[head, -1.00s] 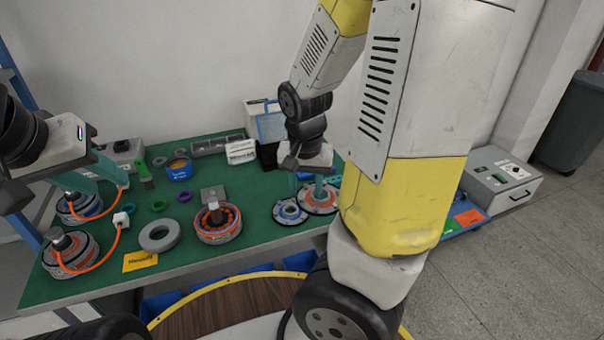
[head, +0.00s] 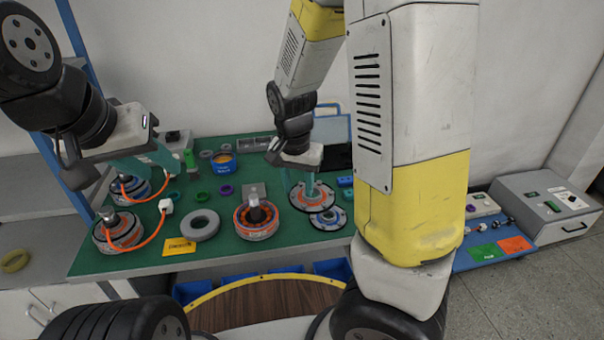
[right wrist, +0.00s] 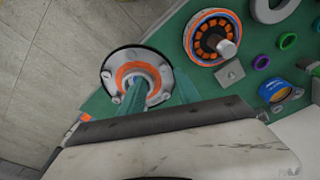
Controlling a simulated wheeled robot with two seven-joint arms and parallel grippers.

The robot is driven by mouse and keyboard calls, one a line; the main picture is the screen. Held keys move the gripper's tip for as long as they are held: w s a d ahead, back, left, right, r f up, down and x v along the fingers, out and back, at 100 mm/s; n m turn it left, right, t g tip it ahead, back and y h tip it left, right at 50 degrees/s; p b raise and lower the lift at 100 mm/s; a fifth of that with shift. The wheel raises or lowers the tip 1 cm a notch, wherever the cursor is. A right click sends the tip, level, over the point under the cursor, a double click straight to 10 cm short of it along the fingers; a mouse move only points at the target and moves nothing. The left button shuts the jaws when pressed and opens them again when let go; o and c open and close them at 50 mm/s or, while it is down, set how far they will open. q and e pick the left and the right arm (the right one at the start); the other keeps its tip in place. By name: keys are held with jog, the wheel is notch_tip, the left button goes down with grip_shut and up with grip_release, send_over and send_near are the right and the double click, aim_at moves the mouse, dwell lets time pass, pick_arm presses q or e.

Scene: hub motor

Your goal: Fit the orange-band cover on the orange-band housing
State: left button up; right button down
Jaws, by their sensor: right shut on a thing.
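The orange-band cover (head: 299,199), a grey disc with an orange ring, is held above the table in the head view. My right gripper (head: 309,191) is shut on its raised centre; cover (right wrist: 155,67) and fingers (right wrist: 142,98) also show in the right wrist view. The orange-band housing (head: 262,232) stands on the green table to the left of the cover, apart from it. Its open top shows orange windings and an upright shaft; it also shows in the right wrist view (right wrist: 191,40). My left gripper (head: 150,165) looks open and empty above the left housings.
Two housings with orange cables (head: 118,236) stand at the left. A grey ring (head: 201,225), a yellow card (head: 179,247), a blue tub (head: 222,163) and small rings lie on the table (head: 215,262).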

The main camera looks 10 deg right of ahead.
jog(key=w+a+f, duration=0.1)
jog(key=w+a, duration=0.3)
jog(key=a, duration=0.3)
jog(key=w+a+f, duration=0.2)
jog(key=w+a, duration=0.2)
jog(key=a, duration=0.3)
jog(key=shift+a, duration=0.2)
dwell(0.3)
jog(key=shift+w+f, duration=0.1)
dwell(0.5)
